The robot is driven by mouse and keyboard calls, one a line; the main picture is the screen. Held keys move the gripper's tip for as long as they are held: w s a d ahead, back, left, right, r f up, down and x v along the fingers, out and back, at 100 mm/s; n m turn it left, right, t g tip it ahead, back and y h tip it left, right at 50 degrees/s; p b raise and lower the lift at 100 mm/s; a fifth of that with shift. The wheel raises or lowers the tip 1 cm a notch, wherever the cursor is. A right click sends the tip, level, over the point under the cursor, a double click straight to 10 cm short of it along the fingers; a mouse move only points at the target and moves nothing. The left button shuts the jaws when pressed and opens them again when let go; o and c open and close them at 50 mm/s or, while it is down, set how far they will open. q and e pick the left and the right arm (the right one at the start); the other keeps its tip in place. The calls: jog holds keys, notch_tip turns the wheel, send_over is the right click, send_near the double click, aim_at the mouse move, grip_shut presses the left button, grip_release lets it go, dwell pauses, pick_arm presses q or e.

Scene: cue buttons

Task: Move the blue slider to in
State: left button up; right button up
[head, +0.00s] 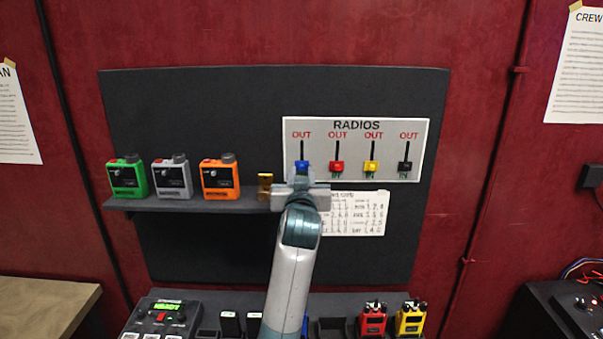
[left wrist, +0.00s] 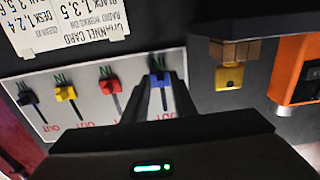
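The blue slider (head: 301,165) is the leftmost of the sliders on the white RADIOS panel (head: 356,125). It sits at the lower end of its slot, level with the red slider (head: 337,166), the yellow slider (head: 371,166) and the black slider (head: 405,166). Red OUT labels stand above the slots and green IN labels are at the lower ends. My left gripper (head: 302,180) is at the blue slider. In the left wrist view its fingers (left wrist: 162,90) lie close on both sides of the blue slider's knob (left wrist: 160,79), seemingly shut on it. My right gripper is not in view.
A shelf (head: 190,204) left of my gripper holds green (head: 127,177), grey (head: 172,177) and orange (head: 220,178) radios and a small brass-coloured piece (head: 265,186). A paper card (head: 357,212) hangs below the panel. Red (head: 373,320) and yellow (head: 410,318) radios stand lower down.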

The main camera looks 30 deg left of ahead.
pick_arm(q)
jog(key=shift+r, duration=0.1)
jog(key=shift+s, duration=0.1)
jog(key=shift+s+d+b, duration=0.4)
jog(key=shift+s, duration=0.1)
jog(key=b+v, duration=0.1)
jog(key=v, duration=1.5)
jog(key=shift+b, duration=0.4)
